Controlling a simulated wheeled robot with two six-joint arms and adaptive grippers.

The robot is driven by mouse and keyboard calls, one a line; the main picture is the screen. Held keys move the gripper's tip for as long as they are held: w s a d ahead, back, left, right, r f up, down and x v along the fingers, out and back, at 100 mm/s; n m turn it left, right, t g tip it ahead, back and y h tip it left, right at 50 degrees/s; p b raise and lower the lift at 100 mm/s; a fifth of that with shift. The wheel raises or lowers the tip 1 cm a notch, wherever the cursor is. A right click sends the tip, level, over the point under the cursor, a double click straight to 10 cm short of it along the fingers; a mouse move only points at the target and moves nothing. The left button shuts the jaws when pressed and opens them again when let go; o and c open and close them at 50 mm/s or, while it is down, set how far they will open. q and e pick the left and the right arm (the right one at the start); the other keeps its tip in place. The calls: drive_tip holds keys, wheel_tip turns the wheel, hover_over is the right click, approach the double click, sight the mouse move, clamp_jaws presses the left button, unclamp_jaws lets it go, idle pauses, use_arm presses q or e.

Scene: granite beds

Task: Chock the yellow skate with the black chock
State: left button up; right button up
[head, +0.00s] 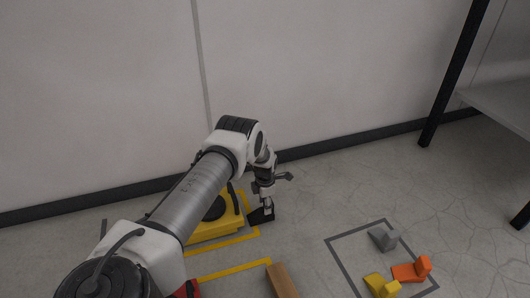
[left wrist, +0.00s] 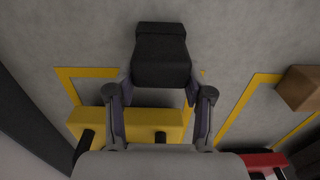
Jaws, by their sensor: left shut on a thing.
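My left gripper (head: 264,200) is low over the floor beside the yellow skate. It is shut on the black chock (head: 262,215), which also shows between the fingertips in the left wrist view (left wrist: 161,60). The yellow skate (head: 217,228) stands on the floor inside a yellow marked outline, partly hidden by my left arm. In the left wrist view the skate (left wrist: 150,122) lies behind the fingers, with the chock close beyond it. I cannot tell whether the chock touches the skate or the floor. My right gripper is in no view.
A dark square outline on the floor at right holds a grey chock (head: 383,239), an orange chock (head: 411,271) and a yellow chock (head: 381,286). A wooden block (head: 282,281) lies at the bottom centre near a second yellow outline. A wall runs behind; a grey table (head: 505,104) stands far right.

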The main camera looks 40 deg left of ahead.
use_arm(q)
drive_tip(key=o, duration=1.8)
wheel_tip(320, 180, up, 4)
drive_tip(key=p, duration=0.3)
drive_tip(key=shift+f+p, duration=0.15)
drive_tip(key=shift+p, duration=0.15)
wheel_tip(320, 180, up, 6)
drive_tip(key=p, duration=0.5)
drive_tip(key=shift+f, duration=0.25)
drive_tip(key=shift+f, duration=0.1)
